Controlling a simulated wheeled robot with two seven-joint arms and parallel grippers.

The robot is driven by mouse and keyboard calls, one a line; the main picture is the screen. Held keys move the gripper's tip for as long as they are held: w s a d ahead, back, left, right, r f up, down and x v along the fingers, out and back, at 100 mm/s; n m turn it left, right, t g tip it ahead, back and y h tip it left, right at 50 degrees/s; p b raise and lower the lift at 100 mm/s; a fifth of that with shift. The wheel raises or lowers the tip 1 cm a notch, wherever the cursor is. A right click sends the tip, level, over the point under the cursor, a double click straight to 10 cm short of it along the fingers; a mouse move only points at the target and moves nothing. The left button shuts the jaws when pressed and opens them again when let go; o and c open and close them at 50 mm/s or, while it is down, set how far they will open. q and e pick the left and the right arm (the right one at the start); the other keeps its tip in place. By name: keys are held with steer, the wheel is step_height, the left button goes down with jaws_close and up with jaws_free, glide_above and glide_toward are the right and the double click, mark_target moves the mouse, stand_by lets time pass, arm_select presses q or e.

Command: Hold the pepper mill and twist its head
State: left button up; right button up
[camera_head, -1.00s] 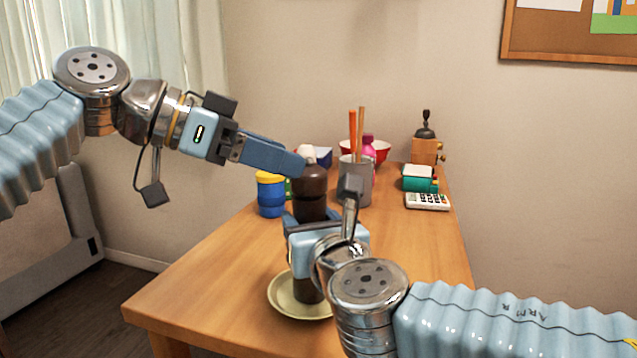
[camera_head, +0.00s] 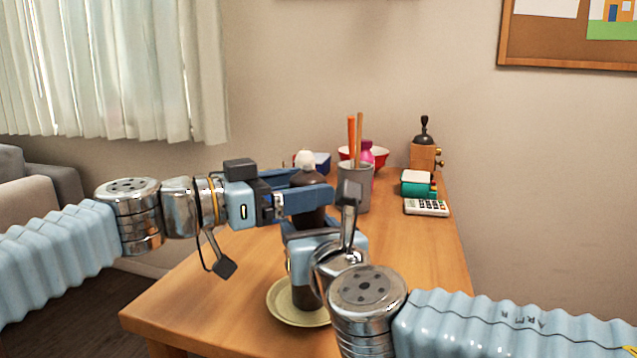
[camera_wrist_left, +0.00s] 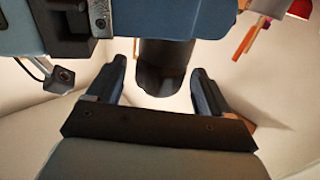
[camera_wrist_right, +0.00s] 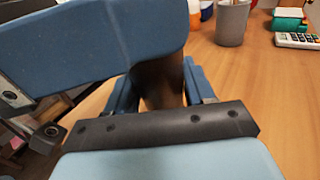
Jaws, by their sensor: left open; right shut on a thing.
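The dark brown pepper mill (camera_head: 306,295) stands upright on a pale yellow-green plate (camera_head: 275,304) on the table. My right gripper (camera_head: 304,226) is shut around the mill's body, which also shows between the fingers in the right wrist view (camera_wrist_right: 160,85). My left gripper (camera_head: 312,188) is open at the level of the head, one finger on the near side and one behind. In the left wrist view the dark head (camera_wrist_left: 163,68) lies between the two spread fingers. Contact cannot be told.
A grey utensil cup (camera_head: 355,190) with orange and wooden handles stands just right of the mill. The table's left front is clear.

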arm_select(q)
steer(key=shift+x, duration=1.6)
steer(key=c, duration=1)
steer(key=shift+g, duration=0.3)
steer(key=m+g+h, duration=0.1)
steer(key=g, duration=0.1)
steer(key=m+g, duration=0.2)
steer(key=shift+s+d+m+g+h, duration=0.1)
steer(key=shift+s+m+g+h, duration=0.1)
steer(key=shift+m+g+h, duration=0.15)
steer(key=m+g, duration=0.1)
steer(key=g, duration=0.1)
steer(key=m+g, duration=0.2)
steer(key=g, duration=0.1)
steer(key=shift+s+m+g, duration=0.3)
steer(key=shift+m+g, duration=0.05)
steer(key=m+g+y, duration=0.1)
steer(key=m+g, duration=0.1)
steer(key=g, duration=0.1)
steer(key=m+g+y, duration=0.1)
steer(key=m+g, duration=0.1)
steer(key=s+m+g+y, duration=0.1)
steer(key=g, duration=0.2)
steer(key=shift+r+m+g+y, duration=0.15)
steer(key=shift+m+g+y, duration=0.15)
steer(key=shift+m+y, duration=0.1)
steer(key=shift+m+g+y, duration=0.25)
steer(key=shift+m+g, duration=0.05)
